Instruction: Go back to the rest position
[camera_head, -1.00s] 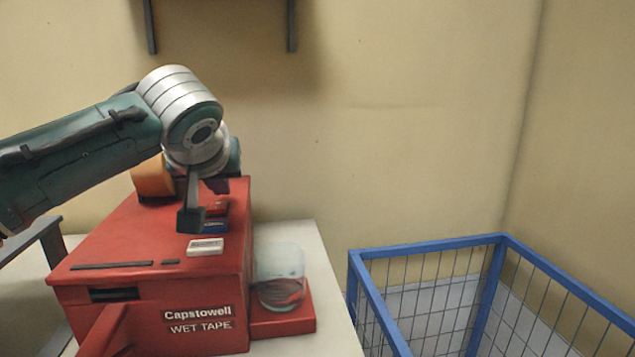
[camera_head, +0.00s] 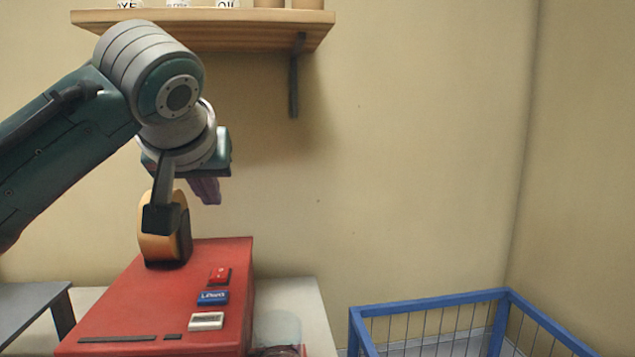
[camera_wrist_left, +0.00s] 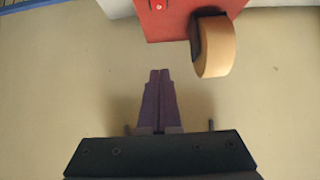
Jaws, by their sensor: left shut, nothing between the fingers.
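My left gripper (camera_head: 206,190) is raised above the back of the red tape machine (camera_head: 170,300), near the wall. Its purple fingers are shut with nothing between them, as the left wrist view (camera_wrist_left: 160,75) also shows. An orange tape roll (camera_head: 160,235) stands on the back of the machine, partly hidden behind a part of my left arm. In the wrist view the roll (camera_wrist_left: 218,47) is to the right of the fingertips and apart from them. My right gripper is not in view.
A wooden shelf (camera_head: 220,28) with several containers hangs on the wall above my left arm. A blue wire basket (camera_head: 430,304) stands at the lower right. A glass jar (camera_head: 277,330) is beside the machine. The wall area to the right of my arm is clear.

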